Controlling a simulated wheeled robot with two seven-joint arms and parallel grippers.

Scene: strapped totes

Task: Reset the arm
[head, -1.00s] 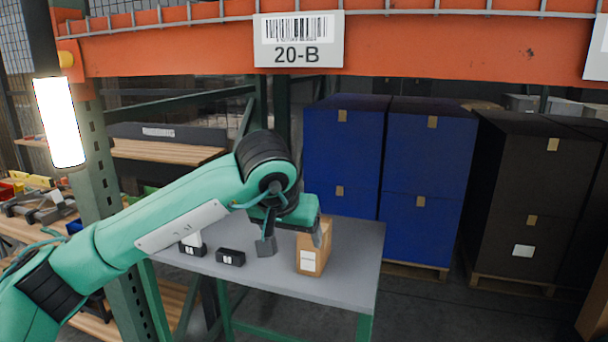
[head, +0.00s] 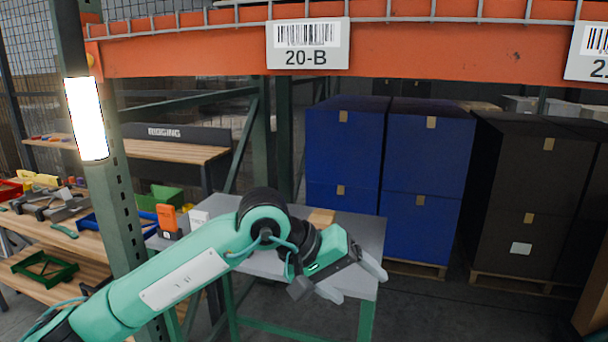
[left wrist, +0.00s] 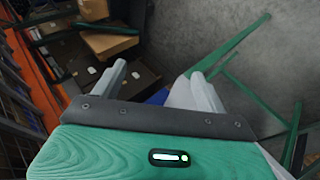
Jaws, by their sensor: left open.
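My left arm, green with black joints, reaches in from the lower left in the head view. Its left gripper (head: 358,280) is in front of the grey table's front right part, pointing right and somewhat down. The pale fingers are apart with nothing between them. The left wrist view also shows the open, empty fingers (left wrist: 160,82), with floor and dark boxes beyond. My right gripper is in neither view.
A grey table (head: 368,232) on green legs stands behind the arm, with a cardboard box (head: 321,217) mostly hidden. An orange device (head: 167,217) and a white box (head: 199,219) show at its left. Blue totes (head: 345,147) stand behind. An orange rack beam (head: 430,48) crosses above.

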